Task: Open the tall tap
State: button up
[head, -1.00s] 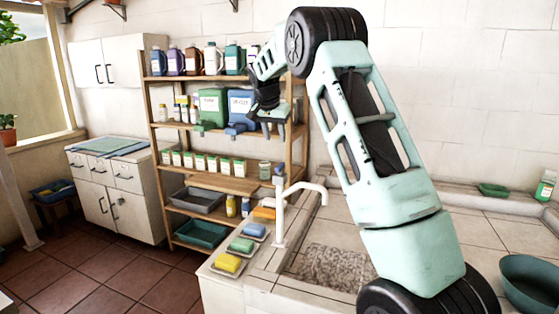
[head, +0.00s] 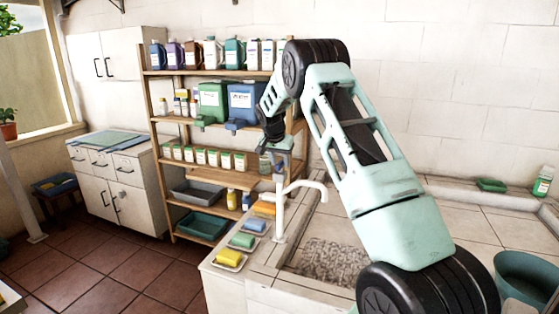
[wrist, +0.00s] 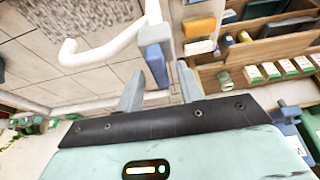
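The tall white tap (head: 279,215) stands upright at the left rim of the basin, its spout reaching right. In the wrist view the tap's spout (wrist: 100,50) curves to the left, and its blue lever (wrist: 155,62) shows near the middle. My gripper (wrist: 159,68) is open, with one grey finger on each side of the lever in the picture; whether either touches it I cannot tell. In the head view my gripper (head: 281,152) is just above the tap's top and partly hides the lever there.
Yellow, green and blue sponges on dishes (head: 242,241) line the ledge left of the tap. A wooden shelf (head: 210,149) with bottles and dispensers stands behind. A teal tub (head: 525,278) is at the right. The basin's textured bottom (head: 332,263) is clear.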

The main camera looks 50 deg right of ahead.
grip_shut()
jog(key=shift+n, duration=0.4)
jog(key=n+t+b, duration=0.1)
jog(key=n, duration=0.2)
jog(key=shift+s+d+y, duration=0.1)
jog(key=shift+y, duration=0.3)
jog(key=n+y, duration=0.1)
jog(key=n, duration=0.1)
jog(key=n+t, duration=0.1)
jog(key=n, duration=0.2)
jog(key=shift+s+d+t+y, duration=0.1)
jog(key=shift+d+t+y, duration=0.05)
jog(key=shift+t+y, duration=0.2)
jog(key=n+y, duration=0.2)
jog(key=n, duration=0.2)
jog(key=shift+d+n, duration=0.1)
jog(key=shift+n, duration=0.3)
jog(key=shift+d+n+y+p, duration=0.1)
jog(key=shift+n+y+p, duration=0.5)
jog(key=shift+n, duration=1.7)
